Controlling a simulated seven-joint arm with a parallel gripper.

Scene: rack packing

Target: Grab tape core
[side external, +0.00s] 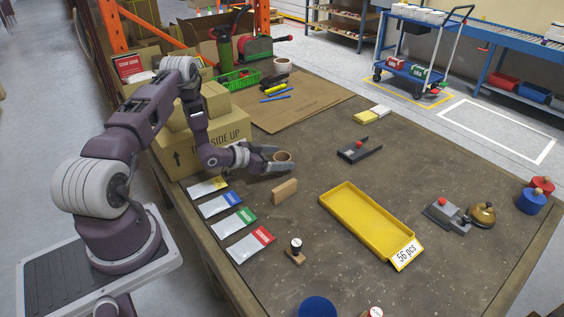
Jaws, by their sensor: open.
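The tape core (283,156), a short brown cardboard ring, stands on the table beside the cardboard box. My gripper (279,158) is open and low over the table, with its two fingers pointing right. The core shows at the fingertips, with one finger on its far side and one on its near side. I cannot tell whether either finger touches it. The near finger hides the core's lower part.
A stack of cardboard boxes (224,144) stands left of my gripper. A wooden block (285,191) lies just in front. Several coloured packets (224,205) lie along the left edge. A yellow tray (369,222) lies to the right, with clear table between it and the core.

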